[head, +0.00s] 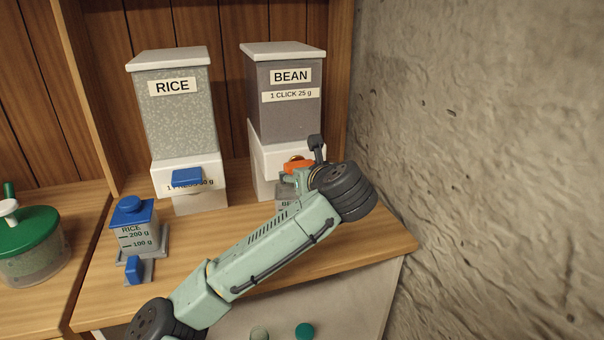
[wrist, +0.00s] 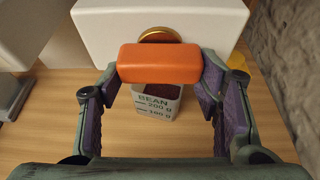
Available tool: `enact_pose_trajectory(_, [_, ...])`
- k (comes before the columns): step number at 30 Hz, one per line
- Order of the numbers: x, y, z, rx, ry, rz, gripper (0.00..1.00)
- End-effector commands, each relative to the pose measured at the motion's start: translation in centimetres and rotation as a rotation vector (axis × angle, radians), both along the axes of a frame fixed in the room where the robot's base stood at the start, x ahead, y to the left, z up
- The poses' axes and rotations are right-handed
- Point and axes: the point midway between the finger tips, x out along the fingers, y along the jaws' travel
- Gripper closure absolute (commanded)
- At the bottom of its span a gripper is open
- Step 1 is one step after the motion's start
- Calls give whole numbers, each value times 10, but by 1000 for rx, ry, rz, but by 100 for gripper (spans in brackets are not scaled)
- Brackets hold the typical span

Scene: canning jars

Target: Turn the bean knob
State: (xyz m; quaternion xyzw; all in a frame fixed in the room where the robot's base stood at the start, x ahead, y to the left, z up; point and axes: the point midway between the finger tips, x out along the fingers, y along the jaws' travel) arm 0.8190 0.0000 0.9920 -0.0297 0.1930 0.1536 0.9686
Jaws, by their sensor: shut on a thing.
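The bean dispenser (head: 284,118) stands at the right of the shelf, with a grey bin labelled BEAN and "1 CLICK 25 g" above a white base. Its orange bar-shaped knob (head: 297,165) sits on a brass-coloured mount on the front. In the wrist view the knob (wrist: 160,63) lies level between my fingertips. My gripper (wrist: 160,78) is shut on its two ends. In the head view my arm partly hides the knob and the base. A measuring cup marked BEAN (wrist: 157,102) stands below the knob, with dark contents visible inside.
The rice dispenser (head: 175,110) with a blue lever stands to the left. A blue-lidded rice cup (head: 135,228) is in front of it. A green-lidded pot (head: 30,262) is at far left. A rough wall (head: 480,150) rises close on the right.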

Motion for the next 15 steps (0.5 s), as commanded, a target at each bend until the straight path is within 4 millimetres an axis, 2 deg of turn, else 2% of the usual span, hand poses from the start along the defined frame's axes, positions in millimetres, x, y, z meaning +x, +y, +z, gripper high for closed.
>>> enact_pose_trajectory(4, [0,0,1,-1,-2,1,70])
enact_pose_trajectory(5, [0,0,1,-1,-2,1,41])
enact_pose_trajectory(13, [0,0,0,-1,-2,1,23])
enact_pose_trajectory(15, [0,0,0,-1,-2,1,22])
